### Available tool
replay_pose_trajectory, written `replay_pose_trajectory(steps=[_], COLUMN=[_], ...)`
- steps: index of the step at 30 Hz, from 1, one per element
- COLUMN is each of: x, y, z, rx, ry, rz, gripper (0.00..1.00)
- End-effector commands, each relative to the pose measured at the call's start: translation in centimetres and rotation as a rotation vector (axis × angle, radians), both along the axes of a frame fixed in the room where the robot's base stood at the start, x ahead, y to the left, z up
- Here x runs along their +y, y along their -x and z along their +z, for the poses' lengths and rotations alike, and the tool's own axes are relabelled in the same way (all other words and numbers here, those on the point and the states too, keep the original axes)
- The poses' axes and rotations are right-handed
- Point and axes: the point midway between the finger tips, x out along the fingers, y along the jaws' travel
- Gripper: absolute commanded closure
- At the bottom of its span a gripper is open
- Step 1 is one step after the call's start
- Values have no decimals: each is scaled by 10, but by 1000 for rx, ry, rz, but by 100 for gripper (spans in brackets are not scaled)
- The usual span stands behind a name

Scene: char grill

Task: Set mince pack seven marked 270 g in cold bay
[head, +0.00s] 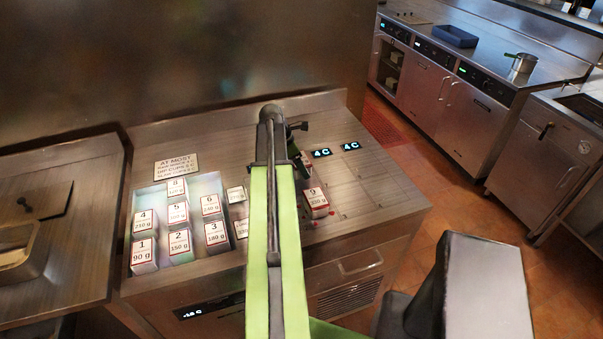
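My gripper (297,150) is over the right half of the steel counter, seen from behind and mostly covered by my green arm. A pale block with a red edge (306,165) shows partly beside its fingers; its number is hidden, and I cannot tell whether it is held. No face marked 7 or 270 g is readable. Pack 9 (315,198) stands on the counter just nearer than the gripper, below two lit 4 C displays (336,149). Several numbered packs, including pack 8 (177,188), stand in a pale recessed bin (207,184) at left. The bin's top left place is empty.
A printed sign (176,166) reading "AT MOST" lies behind the bin. A -18 C display (209,306) is on the counter front. Bare counter (375,190) lies right of pack 9. A back wall rises behind.

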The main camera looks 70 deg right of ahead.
Motion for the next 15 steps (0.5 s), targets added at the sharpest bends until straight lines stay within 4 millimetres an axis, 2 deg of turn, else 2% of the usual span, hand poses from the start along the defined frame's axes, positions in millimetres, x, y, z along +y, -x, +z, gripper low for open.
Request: replay_pose_trajectory(steps=[7, 15], x=[0, 0], y=[1, 1], z=[-42, -38], rx=[0, 0], ry=[0, 0], rz=[-1, -1], gripper=[73, 73])
